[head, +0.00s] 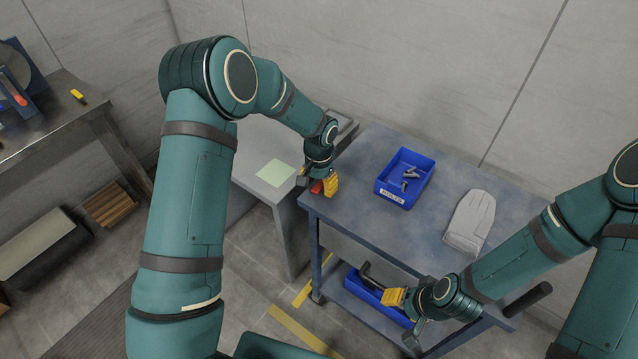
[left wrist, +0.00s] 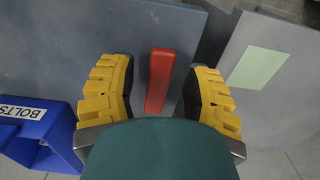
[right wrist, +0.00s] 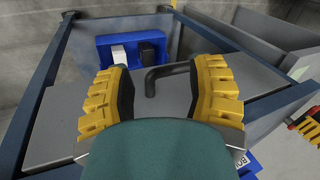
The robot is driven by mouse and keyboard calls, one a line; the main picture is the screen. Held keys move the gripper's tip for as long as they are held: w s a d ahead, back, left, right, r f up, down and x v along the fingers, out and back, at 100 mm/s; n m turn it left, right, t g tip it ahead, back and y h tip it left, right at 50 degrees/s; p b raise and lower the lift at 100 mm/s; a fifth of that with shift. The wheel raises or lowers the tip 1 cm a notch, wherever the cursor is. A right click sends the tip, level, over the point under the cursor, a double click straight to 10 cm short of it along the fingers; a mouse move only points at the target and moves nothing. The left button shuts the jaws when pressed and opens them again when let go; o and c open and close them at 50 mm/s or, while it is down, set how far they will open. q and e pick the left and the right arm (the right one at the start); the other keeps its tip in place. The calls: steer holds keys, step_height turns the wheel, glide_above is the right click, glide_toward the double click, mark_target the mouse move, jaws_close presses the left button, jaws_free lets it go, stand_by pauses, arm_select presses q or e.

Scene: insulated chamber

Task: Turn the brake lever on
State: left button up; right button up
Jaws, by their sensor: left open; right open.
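A red bar (left wrist: 160,80), which looks like the brake lever, lies at the corner of the blue-grey cart top (head: 360,165). In the head view only a small part of the red bar (head: 317,188) shows under my left gripper (head: 319,184). In the left wrist view my left gripper (left wrist: 160,72) is open, with a yellow finger on either side of the bar and gaps between. My right gripper (head: 402,312) is open and low by the cart's front side. In the right wrist view a black bent bar (right wrist: 165,70) shows between and beyond its fingers (right wrist: 165,80).
A blue bin labelled BOLTS (head: 404,178) and a grey glove (head: 470,222) lie on the cart top. Another blue bin (head: 375,297) is on the lower shelf. A grey table with a pale green sheet (head: 276,172) stands left of the cart. A wall is behind.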

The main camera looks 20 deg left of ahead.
mark_target(341, 190)
arm_select(q)
jaws_close()
steer(key=shift+s+d, duration=0.1)
steer(key=n, duration=0.1)
steer(key=d+n+b, duration=0.1)
steer(key=n, duration=0.1)
steer(key=shift+s+d+f+n, duration=0.1)
steer(key=shift+s+d+n, duration=0.05)
steer(key=shift+n, duration=0.15)
steer(key=shift+d+n, duration=0.4)
steer(key=shift+n, duration=0.5)
steer(key=n, duration=0.1)
steer(key=d+n, duration=0.1)
steer(key=shift+n, duration=0.4)
steer(key=n, duration=0.2)
steer(key=w+d+n, duration=0.1)
steer(key=n, duration=0.1)
steer(key=shift+w+d, duration=0.1)
steer(key=shift+d, duration=0.1)
steer(key=n, duration=0.2)
steer(key=w+n+p, duration=0.1)
steer(key=n, duration=0.1)
steer(key=d+n, duration=0.1)
steer(key=shift+w+n, duration=0.35)
steer(key=shift+n, duration=0.05)
